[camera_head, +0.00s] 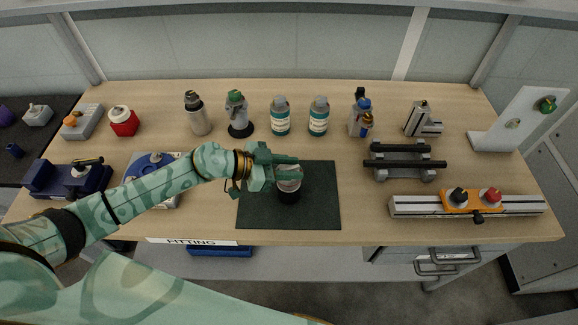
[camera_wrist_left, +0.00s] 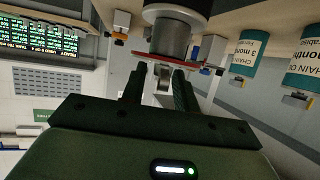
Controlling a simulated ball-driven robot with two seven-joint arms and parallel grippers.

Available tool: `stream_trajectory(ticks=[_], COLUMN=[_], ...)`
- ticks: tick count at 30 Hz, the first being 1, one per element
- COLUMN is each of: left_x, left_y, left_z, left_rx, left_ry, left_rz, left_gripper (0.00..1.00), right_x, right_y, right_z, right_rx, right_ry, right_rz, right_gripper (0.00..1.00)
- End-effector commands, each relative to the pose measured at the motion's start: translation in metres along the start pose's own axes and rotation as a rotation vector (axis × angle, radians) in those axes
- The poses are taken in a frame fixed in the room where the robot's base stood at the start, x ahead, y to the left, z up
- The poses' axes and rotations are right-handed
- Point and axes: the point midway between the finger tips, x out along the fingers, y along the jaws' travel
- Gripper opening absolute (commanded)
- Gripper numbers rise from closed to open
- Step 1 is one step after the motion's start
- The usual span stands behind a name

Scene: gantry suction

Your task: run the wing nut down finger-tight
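A small upright assembly (camera_head: 289,184) with a black base, a pale body and a reddish edge stands on the dark mat. My left gripper (camera_head: 287,167) reaches in from the left over its top, its two fingers apart. In the left wrist view the fingers (camera_wrist_left: 161,82) stand either side of a small pale metal piece (camera_wrist_left: 162,76), which looks like the wing nut. It sits against a thin red plate (camera_wrist_left: 178,61) and a dark grey cylinder (camera_wrist_left: 169,38). The gap on its left looks clear; contact on the right I cannot tell. My right gripper is not in view.
Several bottles, including a teal-labelled one (camera_head: 280,116), stand behind the dark mat (camera_head: 257,209). A black-barred fixture (camera_head: 403,160) and a rail with an orange plate (camera_head: 468,201) lie to the right. A blue-topped unit (camera_head: 145,165) stands left, near my arm.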

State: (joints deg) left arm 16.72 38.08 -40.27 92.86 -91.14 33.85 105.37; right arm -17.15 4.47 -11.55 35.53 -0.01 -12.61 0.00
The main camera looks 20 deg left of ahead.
Motion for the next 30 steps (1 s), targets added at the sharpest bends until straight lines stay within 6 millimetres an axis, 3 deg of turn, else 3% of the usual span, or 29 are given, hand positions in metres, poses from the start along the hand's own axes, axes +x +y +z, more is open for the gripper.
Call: stream_trajectory(ticks=[5, 8, 20, 30], left_x=[0.0, 0.0, 0.0, 0.001], left_y=[0.0, 0.0, 0.0, -0.001], left_z=[0.0, 0.0, 0.003, 0.007], left_rx=[0.0, 0.0, 0.006, 0.078], left_ry=[0.0, 0.0, -0.005, -0.008], left_rz=[0.0, 0.0, 0.021, 0.192], left_gripper=[0.27, 0.0, 0.0, 0.0], right_x=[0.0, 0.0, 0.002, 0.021], right_y=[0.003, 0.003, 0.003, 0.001], right_z=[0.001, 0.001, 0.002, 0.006], right_rx=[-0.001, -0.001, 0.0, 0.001], right_ry=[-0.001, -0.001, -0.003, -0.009], right_rz=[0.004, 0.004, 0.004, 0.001], right_gripper=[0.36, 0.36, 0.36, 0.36])
